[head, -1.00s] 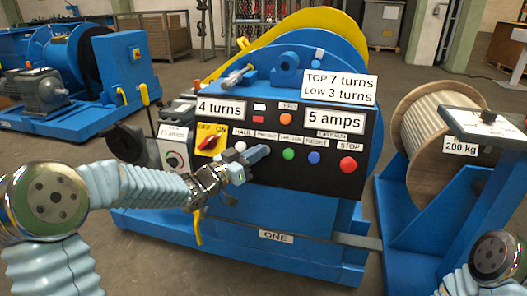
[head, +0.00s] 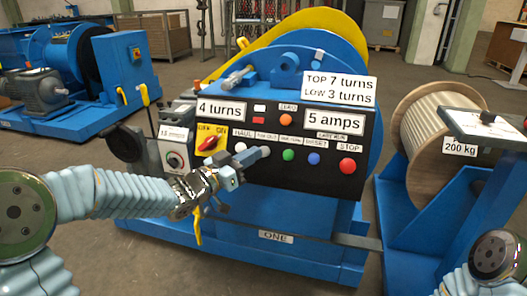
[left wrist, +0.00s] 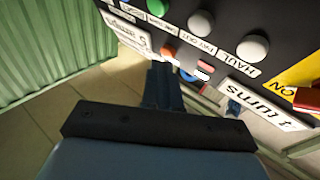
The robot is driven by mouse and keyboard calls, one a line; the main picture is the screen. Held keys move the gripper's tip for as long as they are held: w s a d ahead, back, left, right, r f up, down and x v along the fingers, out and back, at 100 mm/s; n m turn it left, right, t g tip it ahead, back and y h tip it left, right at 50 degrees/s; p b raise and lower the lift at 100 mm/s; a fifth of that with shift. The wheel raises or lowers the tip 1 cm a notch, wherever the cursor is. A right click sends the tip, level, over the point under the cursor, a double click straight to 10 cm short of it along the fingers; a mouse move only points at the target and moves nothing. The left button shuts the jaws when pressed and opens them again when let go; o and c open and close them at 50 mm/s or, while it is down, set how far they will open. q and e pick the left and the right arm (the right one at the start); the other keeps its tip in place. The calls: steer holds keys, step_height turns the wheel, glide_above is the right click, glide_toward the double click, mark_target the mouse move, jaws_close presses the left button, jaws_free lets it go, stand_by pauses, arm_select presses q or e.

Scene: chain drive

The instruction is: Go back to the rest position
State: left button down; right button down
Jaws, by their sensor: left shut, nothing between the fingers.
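My left gripper (head: 252,159) is in front of the black control panel (head: 330,178) of the blue winch. Its fingers are shut and empty, with the tips near the grey push button right of the white HAUL button (head: 240,147). I cannot tell whether the tips touch the panel. In the left wrist view the closed fingers (left wrist: 161,86) point at the panel's edge, with the white HAUL button (left wrist: 252,47) to their right. The panel reads "4 turns" (head: 220,110) and "5 amps" (head: 334,121). My right gripper is out of view; only part of my right arm shows at the lower right.
The red switch knob (head: 208,144) sits on a yellow plate left of the buttons. The red STOP button (head: 347,165) is at the right. A wooden reel (head: 418,150) in a blue stand is at the right. Another blue machine (head: 70,75) stands back left. Open floor lies at front left.

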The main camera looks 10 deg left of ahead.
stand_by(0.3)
arm_select(q)
steer(key=s+d+f+n+g+y, duration=0.1)
steer(key=s+f+n+g+y, duration=0.1)
steer(key=f, duration=0.8)
steer(key=s+d+f+n+g+y, duration=0.1)
steer(key=s+f+n+g+y, duration=0.1)
steer(key=f, duration=0.9)
steer(key=s+d+f+n+g+y, duration=0.1)
steer(key=s+f+n+g+y, duration=0.15)
steer(key=f, duration=0.75)
steer(key=s+d+f+n+g+p, duration=0.1)
steer(key=s+d+f+g, duration=0.2)
steer(key=s+f+g, duration=0.5)
steer(key=s+f, duration=0.8)
steer(key=s, duration=0.4)
steer(key=shift+d+n+y, duration=0.2)
steer(key=shift+n+y, duration=0.15)
steer(key=shift+r+g, duration=0.1)
steer(key=shift+g, duration=0.15)
stand_by(0.6)
